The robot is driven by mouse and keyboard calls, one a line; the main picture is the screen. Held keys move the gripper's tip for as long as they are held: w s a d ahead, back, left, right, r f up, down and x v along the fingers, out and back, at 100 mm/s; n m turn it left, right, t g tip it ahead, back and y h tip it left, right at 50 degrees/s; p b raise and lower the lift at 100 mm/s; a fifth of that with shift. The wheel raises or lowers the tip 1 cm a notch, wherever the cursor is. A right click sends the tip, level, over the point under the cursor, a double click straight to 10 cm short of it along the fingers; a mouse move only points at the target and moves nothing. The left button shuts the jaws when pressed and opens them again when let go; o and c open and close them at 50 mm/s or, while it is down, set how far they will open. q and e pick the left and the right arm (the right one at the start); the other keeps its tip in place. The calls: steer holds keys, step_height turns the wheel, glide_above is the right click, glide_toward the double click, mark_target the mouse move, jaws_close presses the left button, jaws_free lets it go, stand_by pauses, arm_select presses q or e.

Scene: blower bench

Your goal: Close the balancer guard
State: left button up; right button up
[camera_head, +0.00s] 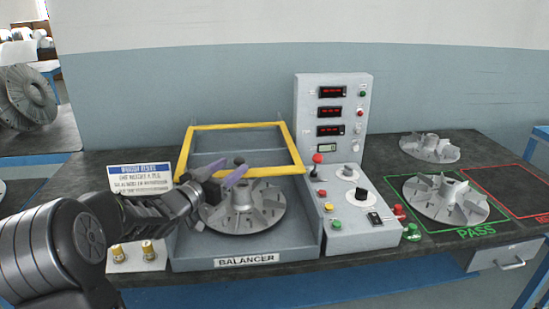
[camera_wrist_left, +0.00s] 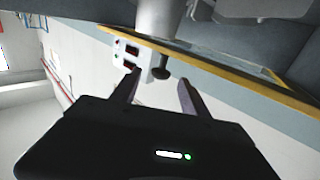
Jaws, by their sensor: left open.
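The balancer guard (camera_head: 245,127) is a yellow-edged frame standing raised and tilted over the grey balancer (camera_head: 185,249). A finned impeller (camera_head: 243,221) lies in the balancer below it. A dark knob (camera_head: 239,161) shows by the guard's lower yellow bar. My left gripper (camera_head: 236,164) is open at that bar, with its fingertips close to the knob. In the left wrist view, a dark knob (camera_wrist_left: 161,73) appears between the open fingertips of the gripper (camera_wrist_left: 159,77), and the yellow bar (camera_wrist_left: 240,76) runs beyond. I cannot tell whether the fingers touch the knob.
A control panel (camera_head: 330,105) with buttons and a red-topped lever stands right of the balancer. A sign (camera_head: 139,179) and brass-coloured weights (camera_head: 118,253) are at its left. Impellers lie at the right, one on the green PASS area (camera_head: 447,232).

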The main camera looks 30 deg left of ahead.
mark_target(243, 158)
stand_by(0.3)
arm_select(q)
steer(key=w, duration=0.7)
steer(key=shift+w+p, duration=0.3)
steer(key=shift+w, duration=0.05)
steer(key=shift+c, duration=0.4)
jaws_close()
stand_by(0.8)
